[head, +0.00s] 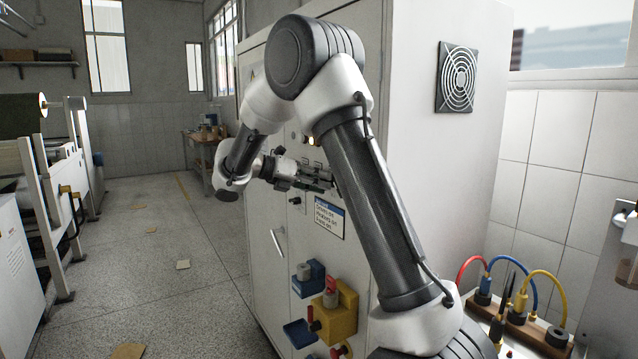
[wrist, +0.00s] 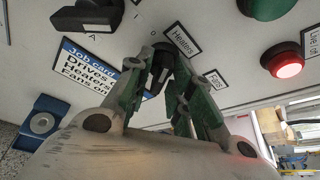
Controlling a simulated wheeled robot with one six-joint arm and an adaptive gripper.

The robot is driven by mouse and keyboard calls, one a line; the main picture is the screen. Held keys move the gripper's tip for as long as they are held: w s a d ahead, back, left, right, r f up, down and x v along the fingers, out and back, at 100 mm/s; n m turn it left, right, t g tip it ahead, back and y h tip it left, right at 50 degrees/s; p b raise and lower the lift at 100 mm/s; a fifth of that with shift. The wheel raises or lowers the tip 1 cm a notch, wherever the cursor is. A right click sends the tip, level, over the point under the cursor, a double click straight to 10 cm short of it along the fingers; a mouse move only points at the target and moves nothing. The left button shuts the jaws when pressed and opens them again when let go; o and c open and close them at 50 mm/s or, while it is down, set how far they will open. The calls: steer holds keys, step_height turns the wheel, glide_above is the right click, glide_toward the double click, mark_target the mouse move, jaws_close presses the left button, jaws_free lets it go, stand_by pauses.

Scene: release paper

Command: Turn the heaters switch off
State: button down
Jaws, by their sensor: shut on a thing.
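The heaters switch (wrist: 160,64) is a black rotary knob beside the "Heaters" label (wrist: 182,41) in the wrist view. My gripper (wrist: 164,75) has its two green-sided fingers closed around the knob and is shut on it. The fingers hide part of the knob, so its exact setting cannot be read. In the head view my gripper (head: 326,178) is against the front of the white cabinet (head: 262,190), and the knob is hidden there. A blue-headed job card (head: 330,218) sits just below; its lines name drives, heaters and fans.
A "Fans" label (wrist: 215,79) is close to the right finger. A black selector (wrist: 88,17), a green button (wrist: 266,8) and a lit red button (wrist: 287,65) are nearby. A yellow lockout box (head: 340,318) projects lower on the cabinet. The floor (head: 150,260) at left is mostly clear.

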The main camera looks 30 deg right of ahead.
steer(key=shift+n+g, duration=0.6)
steer(key=shift+n, duration=0.3)
steer(key=shift+w+h, duration=0.1)
steer(key=shift+h, duration=0.2)
steer(key=c, duration=1.5)
jaws_free()
steer(key=v, duration=1.2)
